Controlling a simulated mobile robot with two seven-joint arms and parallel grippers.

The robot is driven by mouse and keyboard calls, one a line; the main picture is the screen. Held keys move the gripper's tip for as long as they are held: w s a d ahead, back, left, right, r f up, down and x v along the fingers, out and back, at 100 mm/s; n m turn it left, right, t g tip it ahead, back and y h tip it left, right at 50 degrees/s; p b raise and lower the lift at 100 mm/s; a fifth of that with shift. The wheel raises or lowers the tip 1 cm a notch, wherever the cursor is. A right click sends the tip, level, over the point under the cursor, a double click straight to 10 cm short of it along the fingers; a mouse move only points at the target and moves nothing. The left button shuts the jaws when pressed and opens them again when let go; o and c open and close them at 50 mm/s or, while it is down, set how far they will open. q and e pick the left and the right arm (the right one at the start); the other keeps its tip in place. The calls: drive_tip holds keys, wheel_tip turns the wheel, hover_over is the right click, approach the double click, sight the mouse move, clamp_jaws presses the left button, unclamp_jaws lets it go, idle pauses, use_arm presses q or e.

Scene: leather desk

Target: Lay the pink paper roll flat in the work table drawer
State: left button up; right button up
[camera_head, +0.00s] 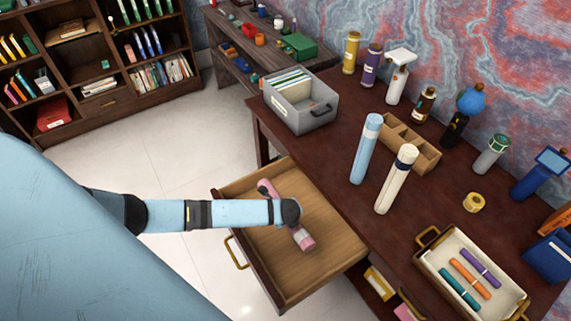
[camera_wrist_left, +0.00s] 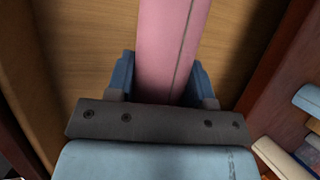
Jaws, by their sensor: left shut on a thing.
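The pink paper roll (camera_head: 305,239) lies lengthwise inside or just above the open work table drawer (camera_head: 328,254). My left gripper (camera_wrist_left: 163,85) is shut around the roll's middle. In the head view my left arm hides the middle of the roll and the gripper fingers. The roll also shows in the left wrist view (camera_wrist_left: 170,40), between the two blue fingers with the wooden drawer floor behind it. I cannot tell whether the roll touches the drawer floor. My right gripper is not in view.
A grey file box (camera_head: 302,118) stands at the table's left corner. A tray (camera_head: 432,262) with coloured rolls lies at the right. Bare drawer floor surrounds the pink roll.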

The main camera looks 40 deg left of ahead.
sight(285, 228)
use_arm(q)
wheel_tip(285, 228, down, 4)
drive_tip(key=shift+r+b, duration=0.1)
drive_tip(key=shift+b, duration=0.9)
wheel_tip(285, 228, down, 4)
drive_tip(key=shift+f+b, duration=0.1)
drive_tip(key=shift+b, duration=1.15)
drive_tip(key=shift+f+b, duration=0.4)
drive_tip(key=shift+f, duration=0.3)
